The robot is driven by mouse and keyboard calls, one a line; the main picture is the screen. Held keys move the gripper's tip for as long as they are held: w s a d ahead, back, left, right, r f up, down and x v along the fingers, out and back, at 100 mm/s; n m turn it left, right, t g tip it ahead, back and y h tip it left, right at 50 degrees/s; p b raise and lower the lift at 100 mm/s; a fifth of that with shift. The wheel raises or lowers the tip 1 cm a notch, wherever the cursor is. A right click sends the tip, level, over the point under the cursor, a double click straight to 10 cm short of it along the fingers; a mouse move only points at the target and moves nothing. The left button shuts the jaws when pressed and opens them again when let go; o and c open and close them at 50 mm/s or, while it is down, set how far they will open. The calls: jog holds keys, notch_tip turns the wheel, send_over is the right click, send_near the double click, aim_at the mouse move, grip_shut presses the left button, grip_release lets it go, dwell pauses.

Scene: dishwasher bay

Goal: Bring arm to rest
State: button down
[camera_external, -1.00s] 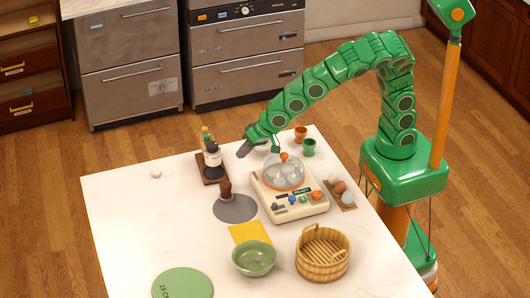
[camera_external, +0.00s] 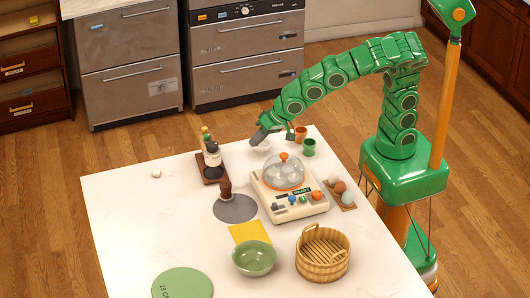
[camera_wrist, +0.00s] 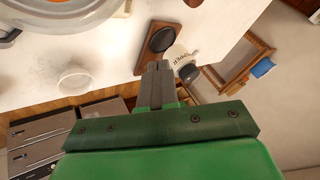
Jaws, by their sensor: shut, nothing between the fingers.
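My gripper (camera_external: 257,137) is shut and empty. In the external view it hangs at the end of my green arm, over the far edge of the white table (camera_external: 120,215), by a small white cup (camera_external: 263,146) that it partly hides. In the wrist view my gripper (camera_wrist: 158,68) points at a wooden board with a black disc and a white-labelled bottle (camera_wrist: 181,58). The white cup (camera_wrist: 75,80) shows to its left. Nothing is seen in the fingers.
An egg cooker (camera_external: 300,208) with a clear dome stands near my arm, with orange (camera_external: 300,134) and green (camera_external: 308,149) cups behind it. Eggs, a wooden basket (camera_external: 323,265) and a green bowl (camera_external: 254,260) stand nearer. The table's left part is mostly clear.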

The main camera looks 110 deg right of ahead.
jog(key=s+d+r+n+g+y, duration=0.1)
jog(key=s+r+n+g+y, duration=0.2)
jog(key=s, duration=0.9)
jog(key=s+r+n+g+y, duration=0.2)
jog(key=s+n+y, duration=0.15)
jog(key=s, duration=0.75)
jog(key=s+d+f+n+g+h, duration=0.1)
jog(key=s+f+n+g+h, duration=0.1)
jog(key=s, duration=0.7)
jog(key=s+d+f+n+g+h, duration=0.1)
jog(key=s+d+f+n+h, duration=0.1)
jog(key=s, duration=0.8)
jog(key=shift+f+n+g, duration=0.4)
jog(key=shift+f+n, duration=0.1)
jog(key=shift+n, duration=0.65)
jog(key=c, duration=1.8)
grip_release()
jog(key=shift+c, duration=0.2)
